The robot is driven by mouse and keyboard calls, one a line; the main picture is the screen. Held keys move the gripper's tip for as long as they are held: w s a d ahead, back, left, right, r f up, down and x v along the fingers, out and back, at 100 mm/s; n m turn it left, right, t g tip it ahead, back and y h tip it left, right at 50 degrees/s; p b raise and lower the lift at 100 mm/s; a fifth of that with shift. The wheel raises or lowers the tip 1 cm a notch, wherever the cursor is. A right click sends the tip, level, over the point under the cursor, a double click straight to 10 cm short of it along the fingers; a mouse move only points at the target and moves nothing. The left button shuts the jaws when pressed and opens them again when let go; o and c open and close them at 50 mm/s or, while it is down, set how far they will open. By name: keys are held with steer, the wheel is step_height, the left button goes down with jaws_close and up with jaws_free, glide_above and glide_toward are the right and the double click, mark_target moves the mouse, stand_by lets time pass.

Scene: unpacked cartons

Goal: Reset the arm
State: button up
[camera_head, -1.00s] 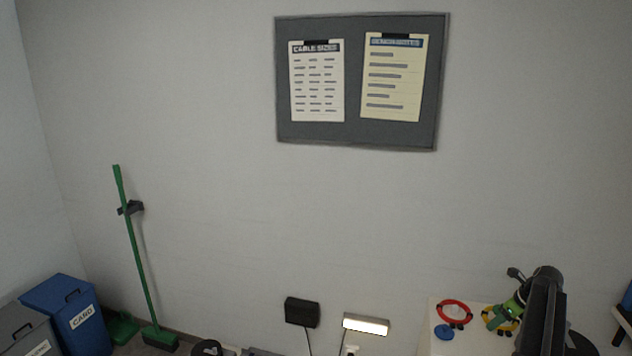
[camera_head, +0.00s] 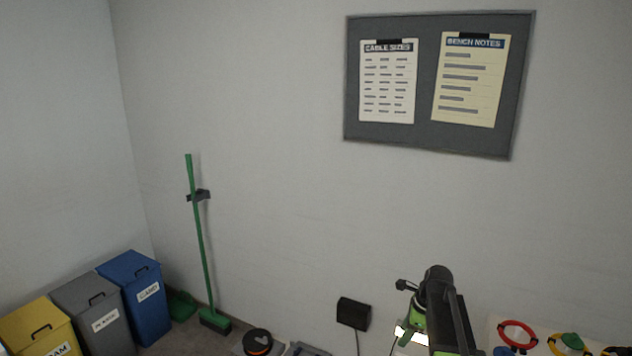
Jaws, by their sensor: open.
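My arm (camera_head: 458,318) rises at the bottom right of the head view, black with green parts. My gripper (camera_head: 413,326) is at its left side, green and dark, partly hidden by the arm and seen small. It is open, and I see nothing held in it. It stands in front of the lit white lamp bar (camera_head: 401,334) near the wall.
Yellow (camera_head: 39,328), grey (camera_head: 88,312) and blue (camera_head: 147,296) bins stand left. A green broom (camera_head: 201,245) leans on the wall. A noticeboard (camera_head: 430,138) hangs above.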

steer(key=s+a+n+g, duration=0.1)
steer(key=s+a+n, duration=0.7)
steer(key=a, duration=0.4)
steer(key=s+n+g+h, duration=0.1)
steer(key=s+n+h, duration=0.1)
steer(key=s+n, duration=0.6)
steer(key=f+n, duration=0.1)
steer(key=n, duration=0.5)
steer(key=shift+a, duration=0.1)
